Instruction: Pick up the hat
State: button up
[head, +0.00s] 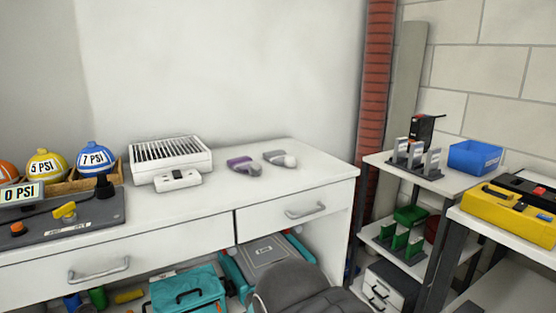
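No thing in the head view is plainly a hat. A dark grey rounded thing (312,290) at the bottom edge, in front of the desk, is cut off by the frame; I cannot tell whether it is a hat, a bag or a seat. Several domed things stand at the left: a blue one marked 7 PSI (96,160), a yellow one marked 5 PSI (46,167) and a partly cut-off orange one (8,172). They look like balls rather than hats. My gripper is not in view.
The white desk (300,180) carries a white slatted box (170,158), a purple-grey item (243,165) and a grey one (280,158). Teal cases (186,290) lie under it. At right stand a shelf with a blue bin (475,157) and a yellow toolbox (512,212).

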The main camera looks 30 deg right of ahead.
aim_at(245, 164)
jog(key=u, duration=1.15)
jog(key=i, duration=1.05)
jog(key=z, duration=2.9)
